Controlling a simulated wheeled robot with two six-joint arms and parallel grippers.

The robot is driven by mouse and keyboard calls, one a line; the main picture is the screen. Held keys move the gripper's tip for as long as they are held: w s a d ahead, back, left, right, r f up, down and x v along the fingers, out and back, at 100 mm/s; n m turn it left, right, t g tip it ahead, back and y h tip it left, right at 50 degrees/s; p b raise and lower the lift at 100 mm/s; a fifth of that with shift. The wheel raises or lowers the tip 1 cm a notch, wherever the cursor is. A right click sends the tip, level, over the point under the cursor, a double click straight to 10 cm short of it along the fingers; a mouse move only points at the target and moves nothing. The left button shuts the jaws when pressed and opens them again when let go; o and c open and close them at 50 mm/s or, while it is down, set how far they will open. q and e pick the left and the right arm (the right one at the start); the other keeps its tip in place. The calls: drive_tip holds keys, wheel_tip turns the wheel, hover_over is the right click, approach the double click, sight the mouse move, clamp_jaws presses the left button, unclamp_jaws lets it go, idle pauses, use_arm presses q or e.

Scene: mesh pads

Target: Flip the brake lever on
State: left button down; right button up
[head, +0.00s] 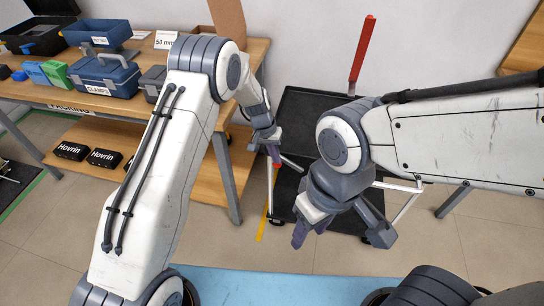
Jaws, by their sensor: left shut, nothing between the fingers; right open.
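A long red lever (362,52) with a grey lower end stands up, tilted to the right, at the far side of a low black cart (305,108). I take it for the brake lever. My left gripper (275,157) is shut and empty, pointing down at the cart's near left side. It is well below and left of the red lever, apart from it. A small red piece shows just under its fingertips; I cannot tell whether they touch. My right gripper (342,236) is open and empty, low in front of the cart. Both my arms hide parts of the cart.
A wooden workbench (140,115) stands at the left with blue toolboxes (104,76) and a green box (55,74) on top. Black Hovrin boxes (103,157) sit on its lower shelf. Light tiled floor (345,255) is open in front of the cart. A white wall is behind.

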use_arm(q)
drive_tip(key=shift+a+f, duration=0.4)
drive_tip(key=shift+a, duration=0.05)
drive_tip(key=shift+a+f, duration=0.1)
drive_tip(key=a+p+v, duration=0.2)
drive_tip(key=v, duration=1)
drive_tip(key=shift+a, duration=0.2)
idle(0.3)
